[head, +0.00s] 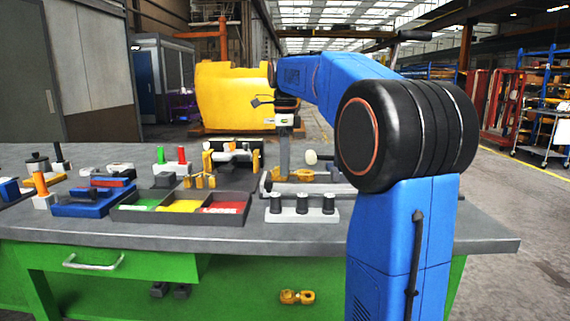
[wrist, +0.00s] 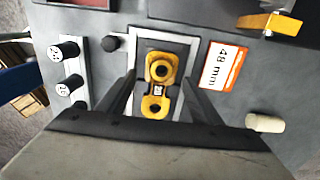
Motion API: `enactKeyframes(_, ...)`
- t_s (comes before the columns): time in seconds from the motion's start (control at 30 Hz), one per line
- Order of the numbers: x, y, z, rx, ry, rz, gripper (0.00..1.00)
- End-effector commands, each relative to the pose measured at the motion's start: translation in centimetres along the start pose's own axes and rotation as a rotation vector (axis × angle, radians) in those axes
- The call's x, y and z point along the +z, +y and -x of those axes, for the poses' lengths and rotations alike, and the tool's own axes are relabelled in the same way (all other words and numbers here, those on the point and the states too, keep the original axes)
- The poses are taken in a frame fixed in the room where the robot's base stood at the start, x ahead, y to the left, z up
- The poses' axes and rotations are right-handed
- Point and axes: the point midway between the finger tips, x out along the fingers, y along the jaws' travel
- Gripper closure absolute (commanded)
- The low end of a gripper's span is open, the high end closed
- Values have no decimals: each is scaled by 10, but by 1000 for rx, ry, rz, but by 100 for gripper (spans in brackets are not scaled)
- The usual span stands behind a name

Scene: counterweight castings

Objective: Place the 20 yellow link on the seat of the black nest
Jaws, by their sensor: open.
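A yellow link (wrist: 159,68) with two round holes and a small label reading about 20 lies flat in the wrist view. It is over the dark seat of the black nest (wrist: 181,48), which has a pale frame around it. My gripper (wrist: 160,84) is open, with one dark finger on each side of the link and small gaps visible. Whether the link's underside fully touches the seat is hidden. In the head view, my gripper (head: 284,158) points down over the bench, its fingertips hard to make out, near a yellow part (head: 303,174).
A white block with black pegs (head: 302,211) stands in front. A "48 mm" card (wrist: 222,66) and a pale cylinder (wrist: 265,123) lie right of the nest. A sorting tray (head: 180,215) is to the left. Another yellow link (head: 297,297) shows below the bench top.

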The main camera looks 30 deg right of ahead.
Motion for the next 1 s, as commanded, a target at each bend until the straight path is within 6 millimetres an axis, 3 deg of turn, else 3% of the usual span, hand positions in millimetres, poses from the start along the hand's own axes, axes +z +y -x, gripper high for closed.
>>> enactKeyframes(0.6, 0, -1, 102, -2, 0, 0, 41)
enactKeyframes(1.0, 0, 0, 117, 1, 0, 0, 41)
